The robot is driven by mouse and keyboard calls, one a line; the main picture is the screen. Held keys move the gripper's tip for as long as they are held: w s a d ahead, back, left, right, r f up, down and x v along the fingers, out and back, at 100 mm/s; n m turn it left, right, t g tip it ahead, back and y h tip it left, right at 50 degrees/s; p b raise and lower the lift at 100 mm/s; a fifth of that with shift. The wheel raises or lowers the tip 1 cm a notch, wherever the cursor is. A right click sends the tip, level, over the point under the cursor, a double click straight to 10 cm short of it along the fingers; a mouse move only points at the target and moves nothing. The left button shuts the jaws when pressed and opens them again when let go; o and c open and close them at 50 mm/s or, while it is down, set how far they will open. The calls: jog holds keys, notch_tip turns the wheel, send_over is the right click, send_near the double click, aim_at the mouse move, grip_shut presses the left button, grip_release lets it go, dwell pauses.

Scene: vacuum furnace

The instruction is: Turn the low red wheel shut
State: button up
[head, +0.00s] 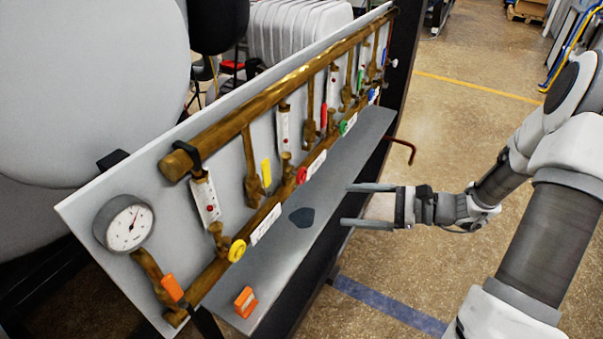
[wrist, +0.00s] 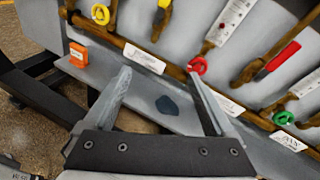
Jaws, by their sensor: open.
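The low red wheel (head: 301,175) sits on the lower brass pipe, between the yellow wheel (head: 237,250) and the green wheel (head: 343,127). In the wrist view the red wheel (wrist: 197,66) is just beyond the tip of the right finger, apart from it as far as I can tell. My gripper (head: 347,205) is open and empty, in front of the panel and over the grey ledge. In the wrist view both fingers (wrist: 160,78) show spread, with nothing between them but the ledge and a dark patch behind.
A grey ledge (head: 358,152) runs below the pipes and bears an orange block (head: 245,302). Lever handles in yellow (head: 266,174) and red (head: 323,116) stand above the wheels. A gauge (head: 124,223) is at the left. A dark red hook (head: 403,146) juts past the ledge.

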aim_at(304, 177)
jog(key=w+d+f+m+t, duration=0.3)
jog(key=w+f+m+t, duration=0.1)
jog(key=w+m+t, duration=0.1)
jog(key=b+x, duration=0.1)
jog(key=x, duration=0.4)
jog(key=b+x, duration=0.1)
jog(key=x, duration=0.5)
jog(key=b+x, duration=0.1)
jog(key=x, duration=0.4)
jog(key=shift+a+r, duration=0.25)
jog(key=shift+a, duration=0.1)
jog(key=c, duration=1.4)
jog(key=shift+o, duration=0.2)
